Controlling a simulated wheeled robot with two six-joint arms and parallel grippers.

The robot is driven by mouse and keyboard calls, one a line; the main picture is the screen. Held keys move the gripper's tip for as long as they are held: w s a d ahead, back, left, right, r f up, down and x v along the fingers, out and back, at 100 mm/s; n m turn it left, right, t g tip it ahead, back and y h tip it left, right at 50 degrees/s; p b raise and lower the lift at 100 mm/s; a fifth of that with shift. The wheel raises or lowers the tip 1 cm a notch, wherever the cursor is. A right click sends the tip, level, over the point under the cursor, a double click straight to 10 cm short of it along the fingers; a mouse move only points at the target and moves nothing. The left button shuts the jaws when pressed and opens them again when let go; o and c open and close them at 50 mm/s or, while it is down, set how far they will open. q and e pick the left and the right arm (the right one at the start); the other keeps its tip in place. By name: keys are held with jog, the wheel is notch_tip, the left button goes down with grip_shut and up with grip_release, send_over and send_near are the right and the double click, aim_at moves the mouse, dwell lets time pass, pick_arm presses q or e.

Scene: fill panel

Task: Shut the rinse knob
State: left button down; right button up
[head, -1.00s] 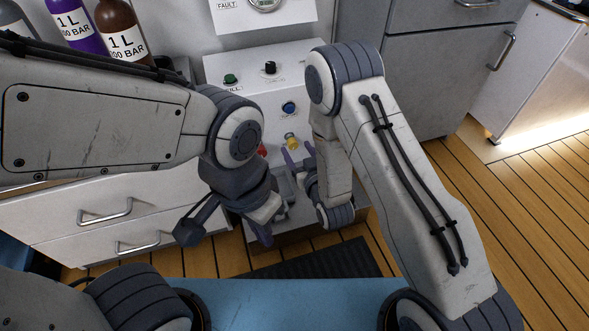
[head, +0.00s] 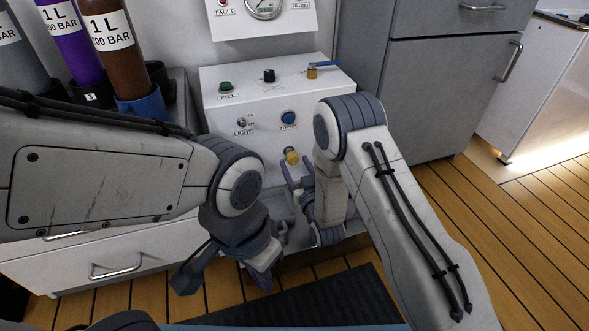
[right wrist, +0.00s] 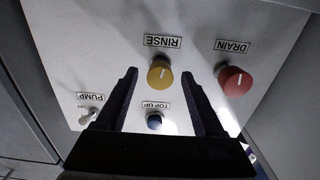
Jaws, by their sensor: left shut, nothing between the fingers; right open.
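The yellow rinse knob (head: 291,156) is on the front of the white panel (head: 262,150). In the right wrist view the rinse knob (right wrist: 160,74) is under an upside-down RINSE label, its white mark close to upright. My right gripper (head: 297,172) is open in front of the knob. In its wrist view the fingers (right wrist: 160,78) stand on either side of the knob, with gaps showing; I cannot tell how deep they reach. My left gripper (head: 264,281) is shut and empty, low and left of the panel, away from the knob.
The red drain knob (right wrist: 235,80), blue top-up button (right wrist: 154,121) and pump switch (right wrist: 88,116) are near the rinse knob. Bottles (head: 112,45) stand left.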

jog(key=shift+w+a, duration=0.2)
jog(key=shift+w, duration=0.45)
grip_shut()
jog(key=shift+r, duration=0.1)
